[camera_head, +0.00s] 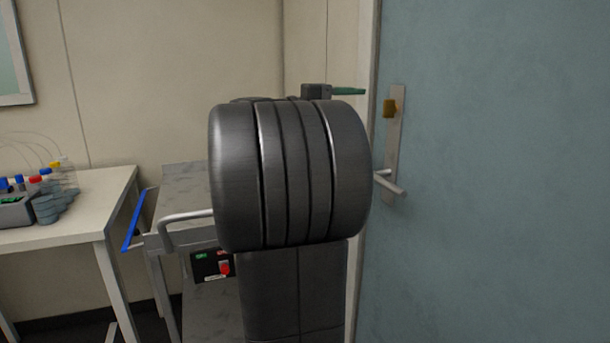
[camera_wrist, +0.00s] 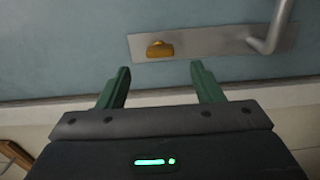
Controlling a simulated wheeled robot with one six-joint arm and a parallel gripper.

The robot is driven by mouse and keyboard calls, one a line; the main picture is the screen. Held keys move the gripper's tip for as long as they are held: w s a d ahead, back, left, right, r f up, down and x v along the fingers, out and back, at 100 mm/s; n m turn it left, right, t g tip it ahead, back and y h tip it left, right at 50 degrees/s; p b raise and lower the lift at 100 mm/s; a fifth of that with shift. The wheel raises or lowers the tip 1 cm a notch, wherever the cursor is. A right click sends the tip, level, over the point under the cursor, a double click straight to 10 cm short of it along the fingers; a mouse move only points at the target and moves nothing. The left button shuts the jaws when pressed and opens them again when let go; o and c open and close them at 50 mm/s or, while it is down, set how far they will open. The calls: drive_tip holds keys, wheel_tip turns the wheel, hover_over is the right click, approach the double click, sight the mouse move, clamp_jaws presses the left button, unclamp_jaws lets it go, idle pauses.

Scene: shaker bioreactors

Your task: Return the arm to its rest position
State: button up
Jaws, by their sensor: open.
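My gripper (camera_wrist: 160,80) shows in the wrist view with its two green fingers spread apart and nothing between them. Beyond the fingertips are the blue-grey door and its metal handle plate; I cannot tell the exact gap. In the head view my dark grey arm fills the middle, and a green finger of my gripper (camera_head: 348,91) sticks out to the right at its top, in front of the door frame. The rest of the gripper is mostly hidden behind the arm.
A blue-grey door (camera_head: 500,180) with a lever handle (camera_head: 390,183) and yellow lock knob (camera_head: 390,107) stands right, close to the arm. A metal cart (camera_head: 180,185) stands left, partly behind my arm. Farther left, a table (camera_head: 100,205) holds bottles with coloured caps (camera_head: 45,190).

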sight(384, 107)
drive_tip(key=v, duration=0.6)
drive_tip(key=b+x, duration=0.1)
drive_tip(key=x, duration=1.2)
drive_tip(key=shift+d+f, duration=0.1)
drive_tip(key=shift+d, duration=0.25)
drive_tip(key=shift+w+d+r+n+p, duration=0.15)
drive_tip(key=shift+r+n+p, duration=0.15)
drive_tip(key=shift+p, duration=0.45)
drive_tip(key=shift+r+n+p, duration=0.1)
drive_tip(key=shift+n+p, duration=0.5)
drive_tip(key=shift+p, duration=0.25)
drive_tip(key=n+p, duration=0.2)
drive_tip(key=p, duration=0.1)
drive_tip(key=shift+n, duration=0.4)
drive_tip(key=n+p, duration=0.4)
drive_tip(key=p, duration=0.3)
drive_tip(key=shift+r+n, duration=0.1)
drive_tip(key=shift+n, duration=0.2)
drive_tip(key=n+p, duration=0.7)
drive_tip(key=p, duration=0.4)
drive_tip(key=shift+w, duration=0.15)
drive_tip(key=shift+n+p, duration=0.7)
drive_tip(key=shift+p, duration=0.35)
drive_tip(key=shift+f, duration=0.25)
